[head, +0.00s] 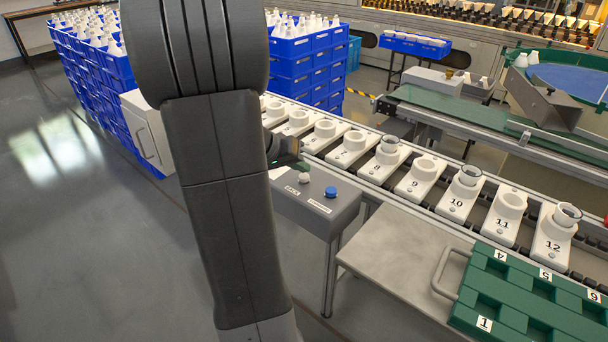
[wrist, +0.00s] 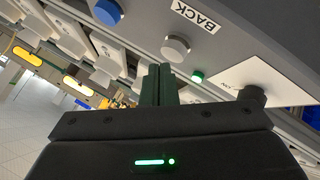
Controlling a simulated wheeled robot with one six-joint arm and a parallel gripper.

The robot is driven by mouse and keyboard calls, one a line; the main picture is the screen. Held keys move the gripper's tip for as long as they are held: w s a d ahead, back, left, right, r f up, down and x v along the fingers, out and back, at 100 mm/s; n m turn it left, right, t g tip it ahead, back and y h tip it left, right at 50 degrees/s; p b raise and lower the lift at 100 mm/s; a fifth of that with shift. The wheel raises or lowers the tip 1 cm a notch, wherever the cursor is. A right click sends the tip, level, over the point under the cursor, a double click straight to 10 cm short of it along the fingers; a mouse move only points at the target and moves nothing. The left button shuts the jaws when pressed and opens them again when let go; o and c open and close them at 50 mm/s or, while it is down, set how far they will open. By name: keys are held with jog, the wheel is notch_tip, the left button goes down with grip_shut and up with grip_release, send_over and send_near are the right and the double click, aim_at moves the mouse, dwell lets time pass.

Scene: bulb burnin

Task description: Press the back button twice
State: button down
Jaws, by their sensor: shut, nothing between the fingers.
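The grey control box (head: 340,212) stands beside the conveyor in the head view. The back button is a round whitish-grey button (wrist: 176,47) next to the BACK label (wrist: 196,16) in the wrist view. It also shows in the head view (head: 304,178), beside a blue button (head: 330,191). My gripper (head: 298,165) is just above the box's far left part, partly hidden behind my arm. In the wrist view its fingers (wrist: 160,72) are shut and empty, with the tips just below the back button in the picture. I cannot tell whether they touch it.
A small green lamp (wrist: 197,76) is by the fingers, and the blue button (wrist: 108,11) is at upper left. Numbered white holders (head: 419,179) line the conveyor behind the box. A green numbered tray (head: 505,335) lies on a grey table (head: 395,248) to the right.

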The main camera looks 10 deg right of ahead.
aim_at(301, 178)
jog(key=shift+r, duration=0.3)
jog(key=shift+r+p, duration=1.35)
jog(key=shift+r, duration=1.1)
jog(key=shift+f+b, duration=0.4)
jog(key=shift+f, duration=0.6)
jog(key=r+p, duration=0.1)
jog(key=p, duration=0.2)
jog(key=shift+p, duration=0.3)
jog(key=shift+r+p, duration=0.15)
jog(key=shift+p, duration=0.25)
jog(key=shift+r+p, duration=0.95)
jog(key=shift+r, duration=1.3)
